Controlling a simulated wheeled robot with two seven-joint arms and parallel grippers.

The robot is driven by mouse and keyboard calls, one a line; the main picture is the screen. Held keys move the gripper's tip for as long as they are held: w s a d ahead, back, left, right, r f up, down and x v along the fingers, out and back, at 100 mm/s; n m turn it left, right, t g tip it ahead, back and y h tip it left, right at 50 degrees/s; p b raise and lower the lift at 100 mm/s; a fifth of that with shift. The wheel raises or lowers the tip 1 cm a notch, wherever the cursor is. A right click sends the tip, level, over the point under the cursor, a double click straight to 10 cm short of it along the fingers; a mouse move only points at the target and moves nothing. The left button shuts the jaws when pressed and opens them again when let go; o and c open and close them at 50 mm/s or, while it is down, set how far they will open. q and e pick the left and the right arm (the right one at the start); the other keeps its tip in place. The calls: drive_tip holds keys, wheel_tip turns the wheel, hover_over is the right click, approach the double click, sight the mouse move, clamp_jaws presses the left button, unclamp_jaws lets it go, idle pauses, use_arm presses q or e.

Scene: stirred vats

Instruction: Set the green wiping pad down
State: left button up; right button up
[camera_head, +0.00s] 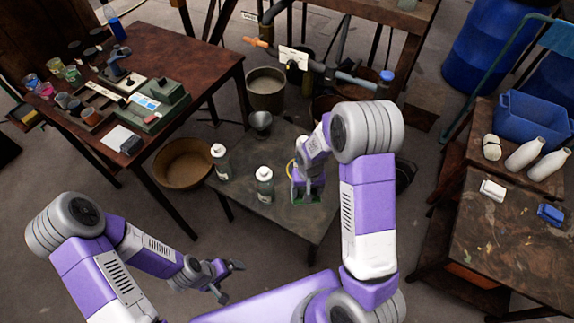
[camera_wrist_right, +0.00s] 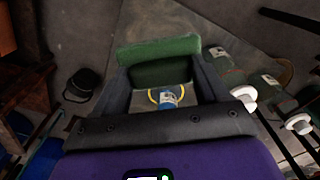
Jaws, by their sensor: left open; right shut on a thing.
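The green wiping pad (camera_wrist_right: 158,48) is clamped between the fingertips of my right gripper (camera_wrist_right: 160,72) in the right wrist view. In the head view the pad (camera_head: 304,198) shows as a small green edge below my right gripper (camera_head: 307,188), over the right part of the low grey table (camera_head: 262,212). I cannot tell whether the pad touches the tabletop. My left gripper (camera_head: 226,280) is open and empty, in front of the low table and apart from it.
Two white-capped bottles (camera_head: 264,184) (camera_head: 221,162) and a metal funnel (camera_head: 261,124) stand on the low table. A yellow ring (camera_wrist_right: 153,97) and a blue-and-white item (camera_wrist_right: 168,98) lie near the pad. A brown side table (camera_head: 520,235) is at right.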

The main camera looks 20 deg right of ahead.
wheel_tip(320, 180, down, 10)
drive_tip(key=d+m+p, duration=0.3)
drive_tip(key=m+p, duration=0.1)
drive_tip(key=m, duration=0.2)
drive_tip(key=m+b, duration=0.1)
hover_over(309, 219)
wheel_tip(309, 219, down, 8)
drive_tip(key=shift+w+f, duration=0.1)
drive_tip(key=shift+f+b, duration=0.4)
drive_tip(key=shift+f, duration=1.15)
drive_tip(key=shift+f, duration=0.15)
drive_tip(key=o, duration=1.1)
drive_tip(key=shift+c, duration=0.2)
